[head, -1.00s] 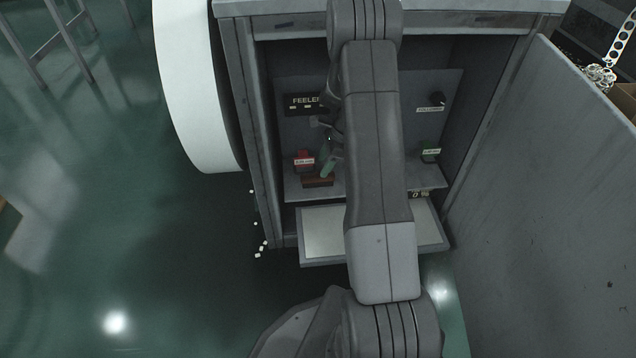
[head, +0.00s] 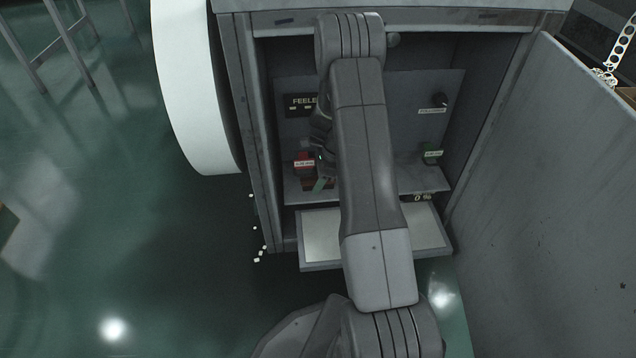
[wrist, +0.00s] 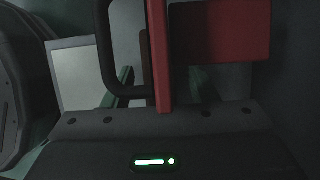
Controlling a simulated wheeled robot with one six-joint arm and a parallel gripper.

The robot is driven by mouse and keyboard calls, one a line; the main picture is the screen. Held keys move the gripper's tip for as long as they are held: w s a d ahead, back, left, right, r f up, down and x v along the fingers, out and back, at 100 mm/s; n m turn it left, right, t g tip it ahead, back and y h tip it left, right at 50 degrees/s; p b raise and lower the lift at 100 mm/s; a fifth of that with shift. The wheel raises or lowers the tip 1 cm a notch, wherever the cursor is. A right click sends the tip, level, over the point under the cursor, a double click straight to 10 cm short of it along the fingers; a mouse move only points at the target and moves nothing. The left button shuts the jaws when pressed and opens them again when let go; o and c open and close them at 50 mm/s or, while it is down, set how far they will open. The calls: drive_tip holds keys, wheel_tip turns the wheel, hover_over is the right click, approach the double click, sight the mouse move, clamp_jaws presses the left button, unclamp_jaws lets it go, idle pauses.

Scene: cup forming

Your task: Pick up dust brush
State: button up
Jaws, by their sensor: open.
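A brown block-like thing (head: 307,184), which may be the dust brush, lies on the cabinet shelf at the left, below a red labelled box. My gripper (head: 320,181) is open beside it, its greenish tip low over the shelf's front. My arm hides part of the brown thing, so I cannot tell whether they touch. In the wrist view, a red block with an upright red bar (wrist: 230,35) fills the upper right, and a black loop (wrist: 108,50) stands left of it. No brush can be made out clearly there.
The cabinet's shelf (head: 410,180) also bears a green labelled box (head: 432,154) at the right. A pale tray (head: 320,237) juts out below the shelf. The cabinet side walls limit room left and right. A large grey panel (head: 540,200) stands at the right.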

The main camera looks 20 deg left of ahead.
drive_tip(key=shift+f, duration=0.25)
idle(0.3)
drive_tip(key=c, duration=1.1)
